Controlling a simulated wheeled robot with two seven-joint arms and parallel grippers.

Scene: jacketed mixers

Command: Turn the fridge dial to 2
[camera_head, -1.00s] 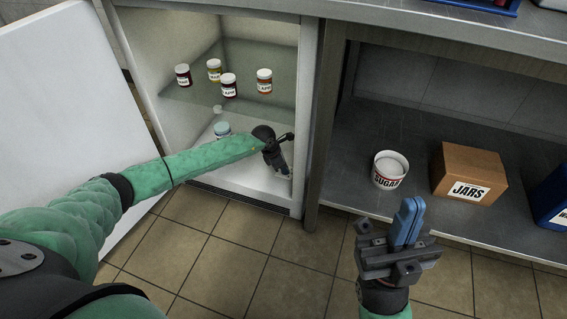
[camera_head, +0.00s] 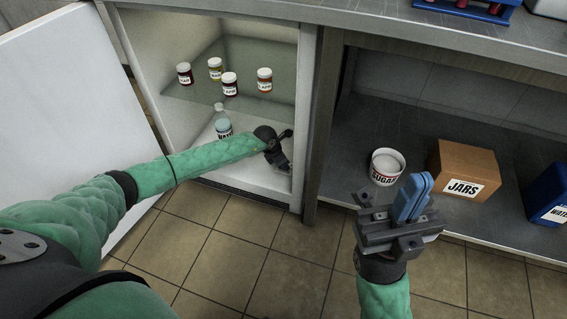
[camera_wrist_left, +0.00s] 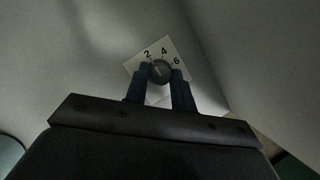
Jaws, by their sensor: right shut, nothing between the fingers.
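The fridge dial (camera_wrist_left: 159,70) is a round grey knob on a white plate marked 2, 4 and 6 (camera_wrist_left: 164,51), seen in the left wrist view. Its pointer is too dim to read surely. My left gripper (camera_wrist_left: 161,77) has one dark blue finger on each side of the dial, close against it. In the head view my left gripper (camera_head: 279,152) is inside the open fridge (camera_head: 262,178), low by its right wall, and the dial is hidden there. My right gripper (camera_head: 412,197) is shut and empty, in front of the counter.
The fridge door (camera_head: 62,110) stands open at left. Several small jars (camera_head: 229,84) sit on the glass shelf (camera_head: 200,98), with a water bottle (camera_head: 222,122) below. A sugar tub (camera_head: 386,167), a JARS box (camera_head: 464,171) and a blue container (camera_head: 549,195) stand on the lower shelf at right.

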